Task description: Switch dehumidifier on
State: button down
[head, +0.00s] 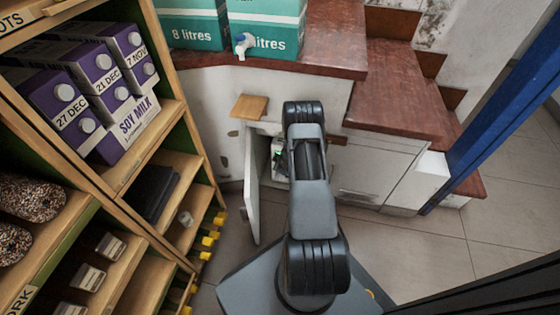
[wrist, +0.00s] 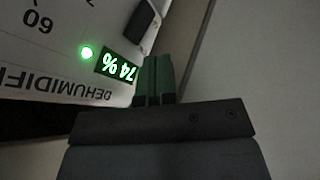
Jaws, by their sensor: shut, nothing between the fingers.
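The white dehumidifier (wrist: 60,65) fills the upper left of the wrist view, its lettering upside down. Its green light (wrist: 87,53) is lit and its display (wrist: 117,67) reads 74 % in green. In the head view the dehumidifier (head: 279,150) is mostly hidden inside the low cupboard behind my arm, which also hides the gripper.
The cupboard's white door (head: 252,198) stands open left of my arm. A wooden shelf rack (head: 150,158) with soy milk cartons (head: 95,75) is close on the left. Red-brown stairs (head: 405,100) and a blue post (head: 495,120) are right. Tiled floor (head: 440,245) is clear at right.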

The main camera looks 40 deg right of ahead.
jog(key=w+d+r+p+v, duration=0.1)
jog(key=p+v, duration=0.3)
jog(key=v, duration=0.6)
jog(key=shift+d+r, duration=0.25)
jog(key=shift+s, duration=0.1)
